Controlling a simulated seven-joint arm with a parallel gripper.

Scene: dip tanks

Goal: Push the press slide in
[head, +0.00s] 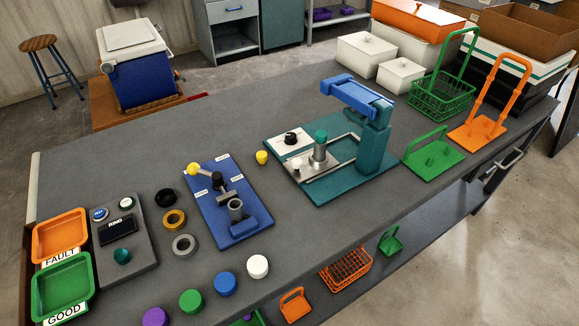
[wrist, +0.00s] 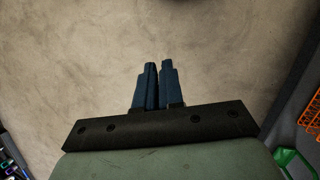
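The press (head: 374,145) stands on a teal base plate near the middle of the table in the head view, with a blue top over a teal column. Its slide (head: 322,170) is a flat grey metal plate on rails, out at the left of the press head. A grey cylinder with a teal top (head: 320,146) stands on the slide, and a small white knob (head: 297,163) sits at its left end. My gripper (wrist: 159,64) shows only in the wrist view, over bare floor. Its blue fingers are together with nothing between them, apart from the press.
A white panel with a black knob (head: 291,140) sits beside the slide. A blue fixture with a lever (head: 228,205) and a yellow cap (head: 261,157) stand to the left. Green (head: 433,157) and orange (head: 478,132) racks stand to the right. White boxes (head: 366,54) are behind.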

